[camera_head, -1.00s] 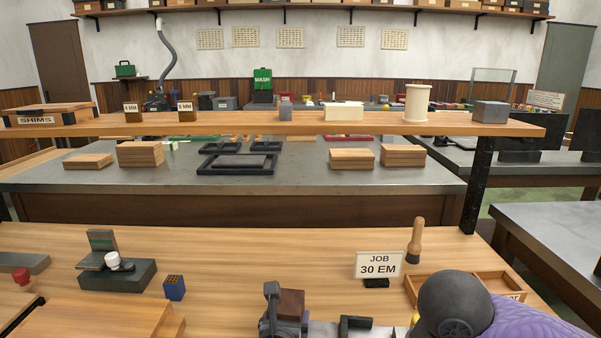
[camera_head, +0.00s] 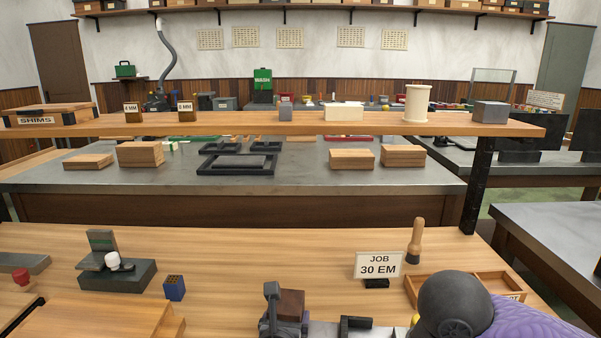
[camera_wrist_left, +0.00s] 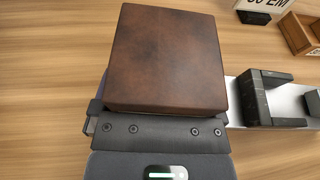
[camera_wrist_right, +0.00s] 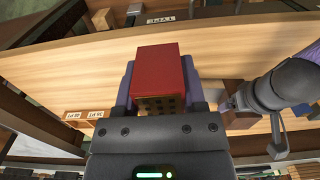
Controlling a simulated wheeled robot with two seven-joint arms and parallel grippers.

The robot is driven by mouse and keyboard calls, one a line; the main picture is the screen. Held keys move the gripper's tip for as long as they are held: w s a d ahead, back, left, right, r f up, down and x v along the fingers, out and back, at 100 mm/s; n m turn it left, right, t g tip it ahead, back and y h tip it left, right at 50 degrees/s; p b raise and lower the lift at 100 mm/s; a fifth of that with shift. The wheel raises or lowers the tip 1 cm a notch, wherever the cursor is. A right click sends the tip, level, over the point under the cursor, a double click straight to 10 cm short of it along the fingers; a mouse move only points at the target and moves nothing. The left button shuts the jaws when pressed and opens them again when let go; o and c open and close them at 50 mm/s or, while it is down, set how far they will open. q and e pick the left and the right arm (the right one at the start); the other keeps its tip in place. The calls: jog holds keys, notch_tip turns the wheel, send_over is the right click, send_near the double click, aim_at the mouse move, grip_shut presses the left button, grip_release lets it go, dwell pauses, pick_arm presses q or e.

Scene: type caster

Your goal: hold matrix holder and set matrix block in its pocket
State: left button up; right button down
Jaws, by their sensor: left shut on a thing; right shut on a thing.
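A dark brown block (camera_wrist_left: 166,55) fills the middle of the left wrist view. My left gripper (camera_wrist_left: 160,108) is shut on it. The brown block also shows in the head view (camera_head: 291,303), low in the middle, above the bench. I cannot see a pocket in it. A red block (camera_wrist_right: 159,70) with small dark holes on its near face is in the right wrist view. My right gripper (camera_wrist_right: 160,100) is shut on it, with a finger on either side. The red block does not show in the head view. I cannot tell which block is the matrix holder.
A grey strip with a dark notched piece (camera_wrist_left: 264,98) lies right of the brown block. A job card (camera_head: 379,265), a wooden tray (camera_head: 420,285), a wooden-handled tool (camera_head: 415,240) and a blue holed block (camera_head: 174,288) stand on the bench. The bench middle is mostly clear.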

pick_arm(q)
jog(key=o, duration=1)
jog(key=shift+c, duration=0.2)
jog(key=shift+s, duration=0.1)
